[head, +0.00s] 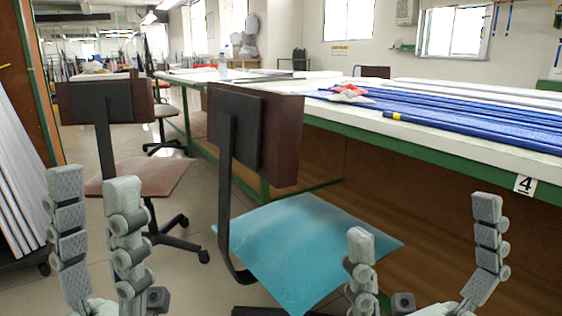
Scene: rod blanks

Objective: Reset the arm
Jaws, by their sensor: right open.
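My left gripper (95,190) is at the lower left of the head view, pointing up. Its two grey segmented fingers stand apart with nothing between them. My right gripper (424,218) is at the lower right, also pointing up. Its fingers are spread wide and empty. Both grippers appear in front of the chairs, touching nothing that I can see. The rest of both arms is below the picture.
A chair with a blue seat (305,245) stands in the middle, and one with a brown seat (150,177) behind it. A long green-edged workbench (455,160) with blue rods (470,118) runs along the right. Pale rods (18,175) lean at the left.

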